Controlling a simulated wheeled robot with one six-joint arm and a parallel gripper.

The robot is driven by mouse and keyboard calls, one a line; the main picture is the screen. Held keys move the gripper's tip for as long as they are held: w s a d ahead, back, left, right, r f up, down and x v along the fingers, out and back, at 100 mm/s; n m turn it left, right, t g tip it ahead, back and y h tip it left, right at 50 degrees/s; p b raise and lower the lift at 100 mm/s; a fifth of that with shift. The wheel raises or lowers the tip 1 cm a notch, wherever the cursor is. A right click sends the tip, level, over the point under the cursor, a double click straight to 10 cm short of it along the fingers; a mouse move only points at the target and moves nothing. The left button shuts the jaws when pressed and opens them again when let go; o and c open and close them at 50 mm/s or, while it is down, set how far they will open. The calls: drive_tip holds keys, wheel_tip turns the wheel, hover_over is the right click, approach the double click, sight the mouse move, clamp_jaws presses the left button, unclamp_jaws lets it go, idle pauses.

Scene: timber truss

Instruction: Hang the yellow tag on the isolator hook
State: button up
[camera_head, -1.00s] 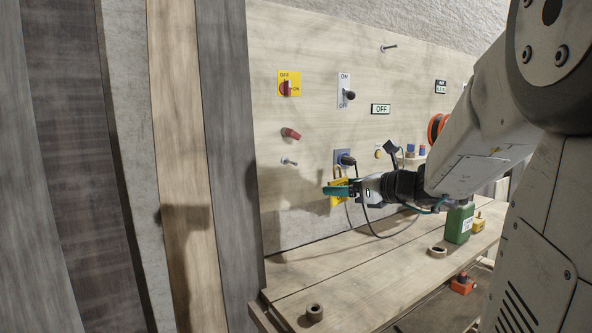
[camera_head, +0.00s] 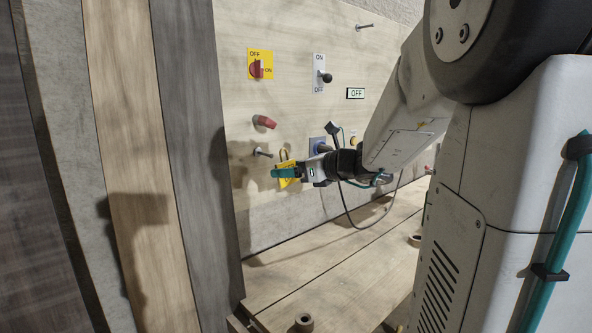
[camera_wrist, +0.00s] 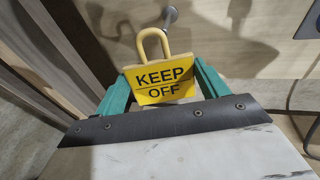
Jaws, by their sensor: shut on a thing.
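The yellow tag (camera_wrist: 165,82), lettered KEEP OFF, is held between the teal fingers of my gripper (camera_wrist: 160,88) in the wrist view. Its yellow loop (camera_wrist: 152,36) stands up above the fingers. In the head view the tag (camera_head: 290,183) is partly hidden by my gripper (camera_head: 286,173), in front of the panel. A metal peg with a round head (camera_head: 263,153) sticks out of the panel, left of and slightly above the tag. It also shows in the wrist view (camera_wrist: 169,14), just beyond and right of the loop, apparently apart from it. The yellow isolator plate (camera_head: 260,63) with a red knob is higher up.
A red peg (camera_head: 264,122) is above the metal peg, and another metal peg (camera_head: 365,27) is at the top. A black-handled switch (camera_head: 319,75) is on the panel. A cable (camera_head: 349,215) hangs near my gripper. A wooden bench (camera_head: 335,275) lies below, timber posts (camera_head: 192,130) at left.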

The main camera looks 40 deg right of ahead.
drive_tip(key=shift+w+a+f, duration=0.1)
drive_tip(key=shift+w+f, duration=0.15)
drive_tip(key=shift+w, duration=1.15)
drive_tip(key=shift+w+a+f, duration=0.1)
drive_tip(key=shift+w+f, duration=0.15)
drive_tip(key=shift+w, duration=1.2)
drive_tip(key=shift+w+f, duration=0.25)
drive_tip(key=shift+w, duration=1.15)
drive_tip(key=o, duration=1)
drive_tip(key=shift+o, duration=0.2)
drive_tip(key=v, duration=0.8)
